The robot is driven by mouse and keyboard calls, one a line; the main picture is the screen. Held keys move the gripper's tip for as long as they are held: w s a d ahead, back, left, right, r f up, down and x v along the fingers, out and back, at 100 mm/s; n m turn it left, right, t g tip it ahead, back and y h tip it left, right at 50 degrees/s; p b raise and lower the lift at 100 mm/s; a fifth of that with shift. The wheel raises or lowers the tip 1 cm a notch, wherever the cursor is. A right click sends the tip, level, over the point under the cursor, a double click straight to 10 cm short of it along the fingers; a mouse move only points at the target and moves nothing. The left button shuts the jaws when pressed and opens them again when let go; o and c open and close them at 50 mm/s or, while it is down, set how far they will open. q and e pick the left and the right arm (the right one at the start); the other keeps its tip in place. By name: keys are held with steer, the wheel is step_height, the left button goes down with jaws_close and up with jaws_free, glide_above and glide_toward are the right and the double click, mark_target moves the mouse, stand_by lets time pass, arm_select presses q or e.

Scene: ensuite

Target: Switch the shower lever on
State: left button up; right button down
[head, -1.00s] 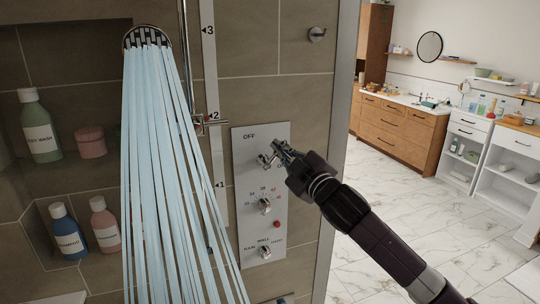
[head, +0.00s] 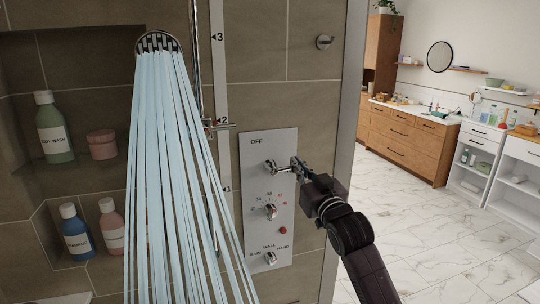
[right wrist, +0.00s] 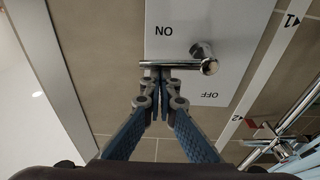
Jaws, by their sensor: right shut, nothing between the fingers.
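The shower lever (head: 279,166) is a chrome handle on a pale control panel (head: 254,202) on the tiled wall. Its bar points right from its pivot, with OFF printed above. In the right wrist view the lever (right wrist: 180,64) lies level beside the word ON, with OFF on its other side. My right gripper (head: 300,166) is shut and empty, its tips at the free end of the bar; in the right wrist view its fingertips (right wrist: 158,73) meet the bar's edge. I cannot tell if they touch. Water (head: 172,170) streams from the shower head (head: 158,42). My left gripper is out of view.
Below the lever are a temperature knob (head: 270,211), a red button (head: 283,230) and a lower knob (head: 270,258). Bottles stand in wall niches at left, including a green one (head: 54,130). A wall edge (head: 347,130) is right of the panel; open marble floor (head: 415,210) lies beyond.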

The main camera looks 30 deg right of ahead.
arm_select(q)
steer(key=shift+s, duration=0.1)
arm_select(e)
steer(key=shift+d+f+m, duration=0.1)
steer(key=shift+f+m, duration=0.1)
steer(key=shift+m, duration=0.3)
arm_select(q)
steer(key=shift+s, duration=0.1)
arm_select(e)
steer(key=shift+f, duration=0.1)
arm_select(q)
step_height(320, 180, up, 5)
steer(key=p, duration=0.5)
arm_select(e)
steer(key=r, duration=0.3)
steer(key=w+r, duration=0.1)
steer(key=r, duration=0.1)
steer(key=shift+d, duration=0.15)
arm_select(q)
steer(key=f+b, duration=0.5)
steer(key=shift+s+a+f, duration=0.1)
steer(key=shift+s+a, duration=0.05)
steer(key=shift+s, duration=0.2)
arm_select(e)
steer(key=v, duration=1)
steer(key=shift+s+f, duration=0.15)
steer(key=shift+f, duration=0.3)
